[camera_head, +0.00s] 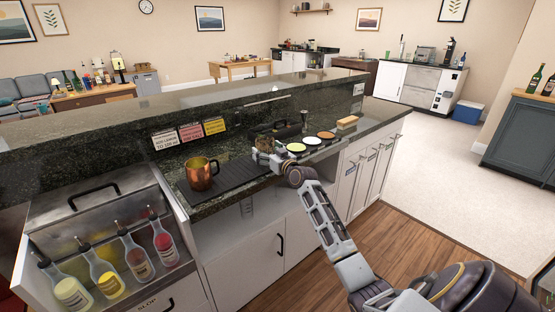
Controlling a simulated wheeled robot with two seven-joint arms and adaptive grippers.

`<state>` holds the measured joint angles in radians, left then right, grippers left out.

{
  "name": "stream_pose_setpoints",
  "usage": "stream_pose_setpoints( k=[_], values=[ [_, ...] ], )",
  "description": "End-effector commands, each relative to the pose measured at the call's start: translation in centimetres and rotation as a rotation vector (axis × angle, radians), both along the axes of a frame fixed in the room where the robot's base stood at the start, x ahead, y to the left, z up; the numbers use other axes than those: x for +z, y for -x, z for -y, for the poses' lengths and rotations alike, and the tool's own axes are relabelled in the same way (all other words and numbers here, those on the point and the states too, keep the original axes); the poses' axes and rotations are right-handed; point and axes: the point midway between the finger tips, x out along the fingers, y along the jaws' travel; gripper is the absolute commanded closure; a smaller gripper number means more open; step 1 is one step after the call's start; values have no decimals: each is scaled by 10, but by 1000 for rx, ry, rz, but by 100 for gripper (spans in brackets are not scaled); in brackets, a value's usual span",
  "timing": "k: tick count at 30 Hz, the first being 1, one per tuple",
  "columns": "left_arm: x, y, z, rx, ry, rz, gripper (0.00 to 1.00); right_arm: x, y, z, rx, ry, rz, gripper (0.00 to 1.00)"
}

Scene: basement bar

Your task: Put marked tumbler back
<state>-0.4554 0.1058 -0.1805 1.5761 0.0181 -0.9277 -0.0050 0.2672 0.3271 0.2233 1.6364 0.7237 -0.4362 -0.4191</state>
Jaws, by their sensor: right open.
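My right gripper (259,152) is over the counter, at the right end of the black bar mat (236,178); its fingers are small in the picture. A dark, partly see-through shape (274,134) stands just behind it; I cannot tell if this is the marked tumbler. No tumbler with a clear mark can be made out. A copper mug (201,175) stands upright on the mat, left of the gripper and apart from it. My left gripper is out of view.
Three round rimmed dishes (311,141), a small metal cup (304,118) and a wooden block (347,122) are to the right. Several pour bottles (136,259) stand in the front-left well. The raised granite ledge (120,137) runs behind, with three label cards (190,132).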

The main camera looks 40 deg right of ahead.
Motion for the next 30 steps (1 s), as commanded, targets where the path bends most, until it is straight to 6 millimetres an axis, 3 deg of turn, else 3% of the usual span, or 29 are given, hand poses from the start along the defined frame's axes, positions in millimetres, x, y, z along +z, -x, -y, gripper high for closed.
stream_pose_setpoints(
  k=[9,19,30],
  values=[
    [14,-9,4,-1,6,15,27,0,10,0,-1,1,0,16],
    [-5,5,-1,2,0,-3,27,1,36,-1,0,1,0,16],
    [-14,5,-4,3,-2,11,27,2,65,-1,-1,0,0,16]
  ],
)
